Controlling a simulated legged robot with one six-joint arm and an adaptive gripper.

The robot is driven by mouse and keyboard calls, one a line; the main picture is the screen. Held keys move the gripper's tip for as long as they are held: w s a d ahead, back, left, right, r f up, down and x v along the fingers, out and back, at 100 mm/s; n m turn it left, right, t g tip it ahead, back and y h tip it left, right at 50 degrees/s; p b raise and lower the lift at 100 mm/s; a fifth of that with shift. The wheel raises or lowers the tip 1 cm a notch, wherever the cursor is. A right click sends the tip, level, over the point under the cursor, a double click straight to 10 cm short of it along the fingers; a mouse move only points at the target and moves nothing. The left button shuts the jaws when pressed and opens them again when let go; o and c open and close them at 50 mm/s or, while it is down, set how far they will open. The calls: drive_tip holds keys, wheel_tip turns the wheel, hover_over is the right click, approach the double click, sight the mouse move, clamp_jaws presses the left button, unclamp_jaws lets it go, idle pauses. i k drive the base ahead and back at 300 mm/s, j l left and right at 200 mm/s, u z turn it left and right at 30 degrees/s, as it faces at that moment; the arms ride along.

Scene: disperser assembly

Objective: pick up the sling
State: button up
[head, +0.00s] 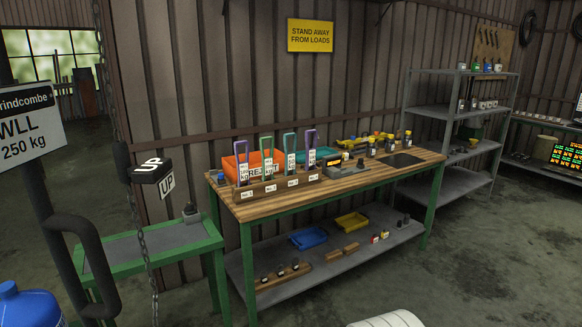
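Several slings stand in a row on the wooden workbench (370,178), in a wooden rack (262,192) with small white labels. From left to right they are a purple sling (241,160), a green sling (267,158), a teal sling (290,155) and another purple sling (310,150). Each is a narrow upright loop with a white tag. The tag writing is too small to read surely. The task does not name a colour. My gripper is not in view.
A chain (146,255) and black UP block (150,170) hang at left, before a green-framed table (150,250). Grey shelving (455,112) stands right.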

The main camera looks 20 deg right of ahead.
sight(242, 167)
drive_tip(key=i+l, duration=0.2)
drive_tip(key=i, duration=0.4)
drive_tip(key=i+l, duration=0.2)
drive_tip(key=i, duration=0.4)
drive_tip(key=i+l, duration=0.2)
drive_tip(key=i, duration=0.35)
drive_tip(key=i+l, duration=0.2)
drive_tip(key=i, duration=0.4)
